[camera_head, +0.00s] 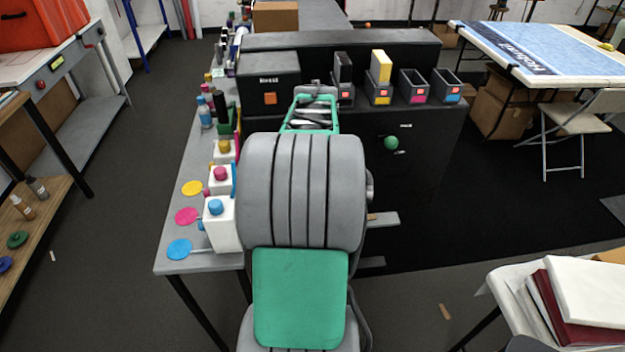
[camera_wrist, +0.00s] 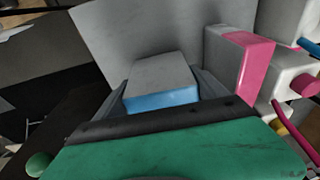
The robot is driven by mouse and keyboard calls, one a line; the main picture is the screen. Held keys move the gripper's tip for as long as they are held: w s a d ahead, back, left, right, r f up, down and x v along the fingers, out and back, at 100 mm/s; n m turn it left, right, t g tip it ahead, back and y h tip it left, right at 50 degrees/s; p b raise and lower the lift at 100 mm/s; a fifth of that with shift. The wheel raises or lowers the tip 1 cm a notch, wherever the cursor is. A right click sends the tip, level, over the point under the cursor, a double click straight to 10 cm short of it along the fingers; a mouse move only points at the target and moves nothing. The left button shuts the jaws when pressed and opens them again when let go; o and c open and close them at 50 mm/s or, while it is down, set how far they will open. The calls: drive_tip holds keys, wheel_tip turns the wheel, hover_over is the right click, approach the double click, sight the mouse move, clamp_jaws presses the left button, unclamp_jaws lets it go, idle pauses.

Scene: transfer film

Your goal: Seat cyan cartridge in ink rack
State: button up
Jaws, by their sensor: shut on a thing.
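In the wrist view my gripper (camera_wrist: 162,91) is shut on the cyan cartridge (camera_wrist: 160,72), a grey block with a blue band. Its dark fingers lie on both sides of it. In the head view my arm hides the gripper and most of what it holds. The ink rack stands on the black machine at the back right. Its slots hold a black cartridge (camera_head: 343,67) and a yellow cartridge (camera_head: 381,66). The magenta-labelled slot (camera_head: 414,91) and the blue-labelled slot (camera_head: 447,91), at the right end, look empty.
A grey bench (camera_head: 205,260) at left carries white ink bottles with blue (camera_head: 216,208), magenta (camera_head: 221,174) and yellow caps. A grey block with a magenta end (camera_wrist: 250,65) stands just right of my gripper. A green knob (camera_head: 391,143) sticks out of the machine (camera_head: 420,170).

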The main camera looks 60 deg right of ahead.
drive_tip(key=o, duration=1.6)
drive_tip(key=shift+c, duration=0.2)
